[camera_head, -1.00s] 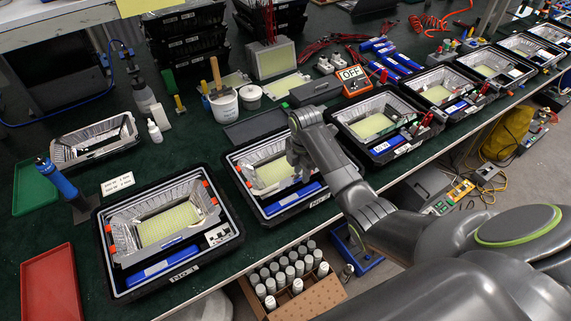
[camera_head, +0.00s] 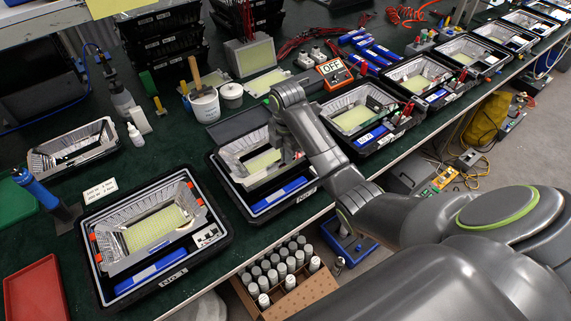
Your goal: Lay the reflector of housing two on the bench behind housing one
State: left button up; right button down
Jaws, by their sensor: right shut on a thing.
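Housing one (camera_head: 104,284) is a black tray at the front left, with its silver reflector (camera_head: 112,251) around a yellow LED panel. Housing two (camera_head: 226,199) is the neighbouring black tray to its right, with a blue driver block (camera_head: 279,195) at its front. My right gripper (camera_head: 288,158) is over housing two, shut on the right side of its silver reflector (camera_head: 231,157). That reflector sits high in the tray and appears raised; my wrist hides part of it and the fingertips. My left gripper is out of view.
A similar silver reflector (camera_head: 75,150) lies on the green bench behind housing one, to the left. A small white bottle (camera_head: 136,135), a white bucket (camera_head: 204,105) and a blue upright tool (camera_head: 38,188) stand nearby. More housings line the right.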

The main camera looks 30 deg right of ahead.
notch_tip(320, 180, up, 4)
jog(key=shift+f+p, duration=0.1)
jog(key=shift+p, duration=0.7)
notch_tip(320, 180, up, 9)
jog(key=p, duration=1)
jog(key=shift+f, duration=0.3)
